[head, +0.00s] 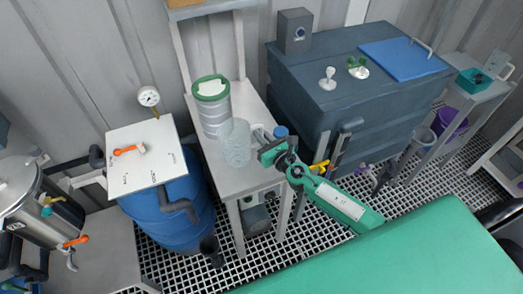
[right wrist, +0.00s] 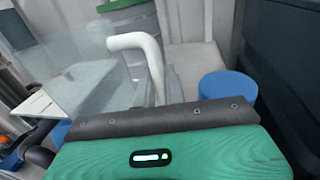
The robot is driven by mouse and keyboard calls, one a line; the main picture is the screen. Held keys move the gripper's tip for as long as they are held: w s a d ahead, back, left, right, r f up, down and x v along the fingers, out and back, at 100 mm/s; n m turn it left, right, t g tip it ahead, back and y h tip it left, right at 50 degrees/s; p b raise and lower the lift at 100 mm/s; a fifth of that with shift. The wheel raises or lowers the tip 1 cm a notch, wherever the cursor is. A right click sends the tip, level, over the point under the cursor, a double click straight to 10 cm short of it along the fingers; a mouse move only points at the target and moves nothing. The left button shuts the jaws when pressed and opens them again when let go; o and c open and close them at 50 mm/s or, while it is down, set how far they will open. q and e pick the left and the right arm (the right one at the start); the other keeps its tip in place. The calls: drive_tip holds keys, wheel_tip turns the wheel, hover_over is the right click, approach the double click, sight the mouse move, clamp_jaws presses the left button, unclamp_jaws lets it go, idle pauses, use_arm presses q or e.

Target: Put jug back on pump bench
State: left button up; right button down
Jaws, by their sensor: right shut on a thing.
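The clear jug (head: 237,143) is upright over the narrow grey pump bench (head: 233,181), in front of a ribbed canister with a green lid (head: 210,88). I cannot tell whether its base touches the bench top. My right gripper (head: 266,146) comes in from the right and is shut on the jug's handle. In the right wrist view the jug's see-through wall (right wrist: 88,80) is at the left, with the white handle (right wrist: 135,42) curving down behind the green gripper body. My left gripper is not in view.
A blue cap (head: 281,131) stands close to my right gripper at the bench's right edge. A blue barrel with a white top (head: 143,153) is left of the bench. A large dark blue tank (head: 350,85) is at the right. A green surface (head: 400,262) fills the lower right.

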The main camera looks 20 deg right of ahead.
drive_tip(key=shift+f+b, duration=1.4)
drive_tip(key=shift+f, duration=0.95)
drive_tip(key=shift+f, duration=0.15)
drive_tip(key=c, duration=1.7)
unclamp_jaws()
drive_tip(key=shift+c, duration=0.2)
drive_tip(key=b+v, duration=0.2)
drive_tip(key=v, duration=1)
